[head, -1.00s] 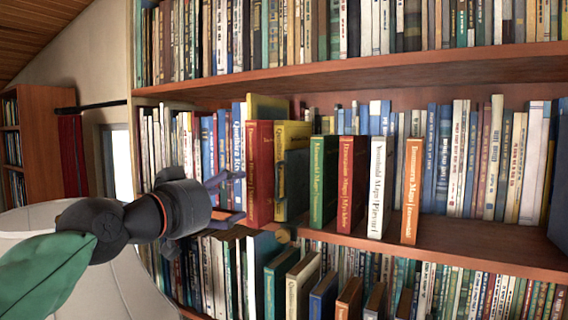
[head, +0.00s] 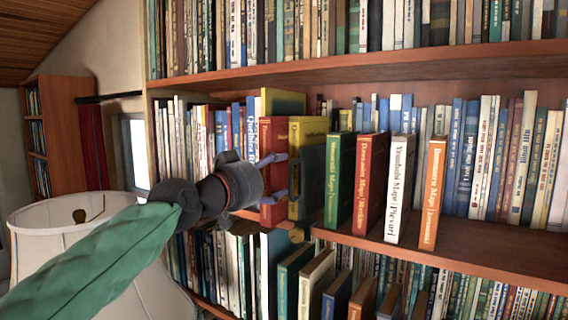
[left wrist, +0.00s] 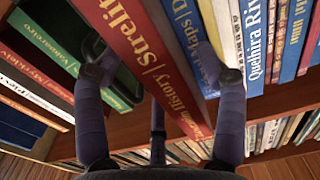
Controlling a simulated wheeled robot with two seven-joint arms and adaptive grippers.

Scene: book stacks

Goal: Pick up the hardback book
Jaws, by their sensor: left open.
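A red hardback book (head: 273,150) with gold lettering stands upright on the middle shelf, at the left end of a spaced row. My left gripper (head: 274,178) is open in front of its spine, and its purple fingers overlap the book in the head view. In the left wrist view, the red book (left wrist: 150,62) lies between the spread fingers of the left gripper (left wrist: 162,78). I cannot tell whether the fingers touch it. My right gripper is in neither view.
A yellow book (head: 309,135) stands just right of the red one, then green (head: 340,175), red (head: 370,180), white (head: 399,195) and orange (head: 432,195) books. Blue books stand close on the left. The shelf above (head: 350,70) overhangs. A lampshade (head: 60,235) stands at lower left.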

